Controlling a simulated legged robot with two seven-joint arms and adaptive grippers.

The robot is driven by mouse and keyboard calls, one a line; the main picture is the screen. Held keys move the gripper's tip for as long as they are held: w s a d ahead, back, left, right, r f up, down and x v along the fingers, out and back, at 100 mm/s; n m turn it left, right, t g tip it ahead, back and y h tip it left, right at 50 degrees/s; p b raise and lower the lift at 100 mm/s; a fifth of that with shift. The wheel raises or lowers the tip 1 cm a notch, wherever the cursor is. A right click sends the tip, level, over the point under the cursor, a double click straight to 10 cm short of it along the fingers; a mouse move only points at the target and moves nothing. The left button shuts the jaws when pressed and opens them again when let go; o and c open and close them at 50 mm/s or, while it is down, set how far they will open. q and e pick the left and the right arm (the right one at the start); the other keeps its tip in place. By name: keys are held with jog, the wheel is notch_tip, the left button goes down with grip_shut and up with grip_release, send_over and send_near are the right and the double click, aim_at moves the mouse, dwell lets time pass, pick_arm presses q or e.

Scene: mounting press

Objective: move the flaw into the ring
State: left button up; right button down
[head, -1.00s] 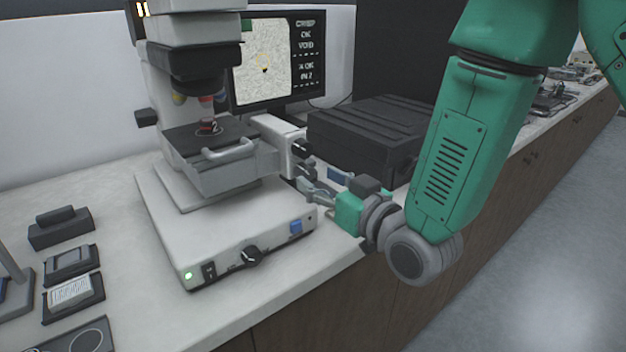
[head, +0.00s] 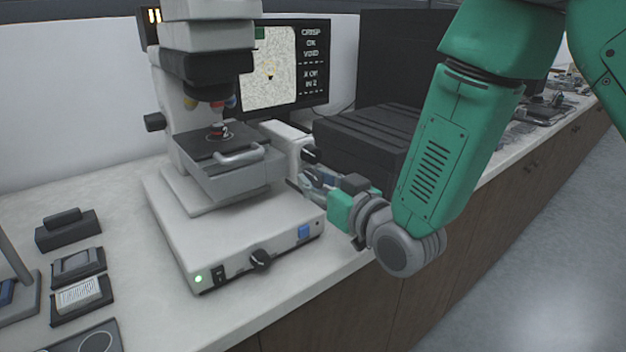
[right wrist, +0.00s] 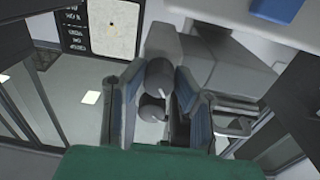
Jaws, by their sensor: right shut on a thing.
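The monitor (head: 290,63) behind the microscope shows a pale speckled picture with a small yellow mark (head: 270,66) and a dark spot (head: 270,77) close below it. They are too small to tell whether the flaw lies inside the ring. A red and dark sample marked 2 (head: 218,131) sits on the microscope stage (head: 228,155). My right gripper (head: 311,181) is at the stage's right side, shut on a stage knob, which it largely hides. In the right wrist view, two dark round knobs (right wrist: 160,73) show between the blue-padded fingers (right wrist: 158,95). My left gripper is out of view.
The microscope base (head: 232,235) has a green light, a black dial and a blue button in front. A black ribbed box (head: 365,140) stands right behind my right gripper. Small dark trays (head: 80,295) lie at the left. The counter's front edge runs close below.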

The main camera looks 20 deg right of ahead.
jog(key=m, duration=0.1)
jog(key=m+p, duration=0.1)
jog(key=shift+w+d+r+m, duration=0.15)
jog(key=shift+d+r+m, duration=0.1)
jog(key=shift+m, duration=0.15)
jog(key=shift+a+m, duration=0.25)
jog(key=shift+m, duration=0.55)
jog(key=shift+d, duration=0.1)
jog(key=c, duration=1.3)
grip_release()
jog(key=shift+f, duration=0.1)
jog(key=shift+v, duration=3.65)
